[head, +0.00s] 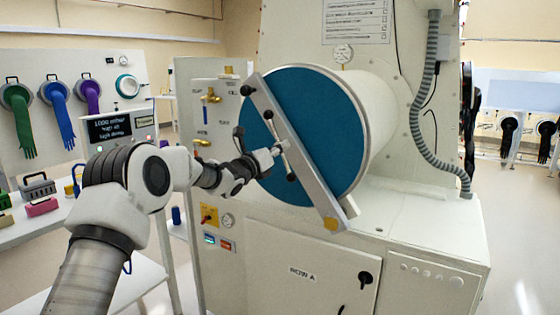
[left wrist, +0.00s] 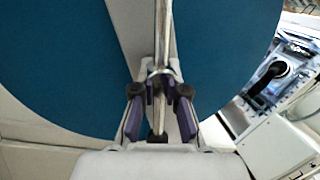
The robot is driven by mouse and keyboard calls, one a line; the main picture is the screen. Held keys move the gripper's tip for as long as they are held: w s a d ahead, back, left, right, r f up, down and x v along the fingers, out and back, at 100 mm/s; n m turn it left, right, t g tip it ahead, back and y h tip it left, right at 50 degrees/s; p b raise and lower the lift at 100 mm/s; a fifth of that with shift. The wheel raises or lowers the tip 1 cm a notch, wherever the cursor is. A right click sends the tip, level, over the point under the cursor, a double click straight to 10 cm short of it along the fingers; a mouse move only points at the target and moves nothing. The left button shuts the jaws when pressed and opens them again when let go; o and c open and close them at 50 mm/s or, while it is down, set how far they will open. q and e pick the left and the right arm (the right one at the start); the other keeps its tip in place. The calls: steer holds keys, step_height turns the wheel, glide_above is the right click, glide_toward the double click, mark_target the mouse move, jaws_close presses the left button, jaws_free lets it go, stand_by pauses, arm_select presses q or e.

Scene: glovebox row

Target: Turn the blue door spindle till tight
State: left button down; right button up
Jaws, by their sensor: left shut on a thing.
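The round blue door (head: 308,140) closes the end of a white drum, and a grey bar (head: 298,150) crosses it on a slant. The spindle (head: 280,146), a thin metal cross-handle with dark end knobs, stands in front of the bar's middle. My left gripper (head: 272,155) is at the spindle. In the left wrist view its two purple-padded fingers (left wrist: 159,90) are shut around the metal handle (left wrist: 164,35), with the grey bar and blue door (left wrist: 60,60) behind. The exact contact is partly hidden by the fingers. My right gripper is in neither view.
The white drum (head: 375,120) joins a cabinet with a grey corrugated hose (head: 428,110) on its right. Brass valves (head: 210,97) are on a panel left of the door. A bench (head: 60,215) with small cases stands at the left. Open floor (head: 520,230) shows at the right.

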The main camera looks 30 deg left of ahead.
arm_select(q)
steer(key=m+b, duration=0.2)
steer(key=m, duration=0.1)
steer(key=shift+f+g+h+b, duration=0.3)
steer(key=shift+b, duration=0.05)
steer(key=m+b, duration=0.2)
steer(key=m, duration=0.1)
steer(key=shift+a+r+g, duration=0.1)
steer(key=shift+g, duration=0.2)
steer(key=m+b, duration=0.1)
steer(key=m, duration=0.2)
steer(key=shift+g+h, duration=0.3)
steer(key=shift+r+m+g+b, duration=0.15)
steer(key=shift+m+g+b, duration=0.25)
steer(key=shift+m, duration=0.8)
steer(key=c, duration=1.2)
jaws_free()
